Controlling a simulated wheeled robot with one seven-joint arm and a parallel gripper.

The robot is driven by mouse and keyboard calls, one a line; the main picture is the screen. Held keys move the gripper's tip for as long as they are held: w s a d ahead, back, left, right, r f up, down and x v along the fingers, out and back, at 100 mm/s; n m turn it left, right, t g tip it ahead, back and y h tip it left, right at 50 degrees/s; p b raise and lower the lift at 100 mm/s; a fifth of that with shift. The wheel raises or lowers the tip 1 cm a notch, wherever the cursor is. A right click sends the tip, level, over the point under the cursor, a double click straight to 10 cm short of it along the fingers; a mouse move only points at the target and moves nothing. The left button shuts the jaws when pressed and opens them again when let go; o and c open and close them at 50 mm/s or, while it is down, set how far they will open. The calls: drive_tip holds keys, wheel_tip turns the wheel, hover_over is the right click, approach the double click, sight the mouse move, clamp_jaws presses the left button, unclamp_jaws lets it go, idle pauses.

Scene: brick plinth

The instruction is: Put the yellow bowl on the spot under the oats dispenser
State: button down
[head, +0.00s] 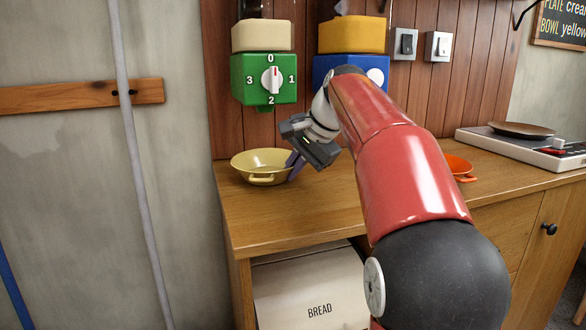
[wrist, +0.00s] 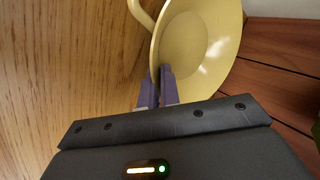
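The yellow bowl (head: 258,165) stands upright on the wooden counter, below a green dispenser (head: 263,92) with a dial numbered 0 to 3. My gripper (head: 295,164) is at the bowl's right rim, its purple fingers pointing down. In the wrist view, the fingers (wrist: 159,78) straddle the wall of the bowl (wrist: 190,50), one inside and one outside, and look closed on it. A blue dispenser (head: 333,68) with a yellow top hangs to the right, partly hidden by my arm. I see no oats label on either dispenser.
An orange dish (head: 459,167) sits on the counter (head: 270,217) right of my arm. A hob with a brown pan (head: 522,130) is further right. A bread bin (head: 310,290) sits below the counter. The counter in front of the bowl is clear.

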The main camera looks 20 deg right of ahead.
drive_tip(key=c, duration=1.9)
unclamp_jaws()
drive_tip(key=shift+f, duration=0.1)
drive_tip(key=p+v, duration=0.3)
drive_tip(key=v, duration=0.9)
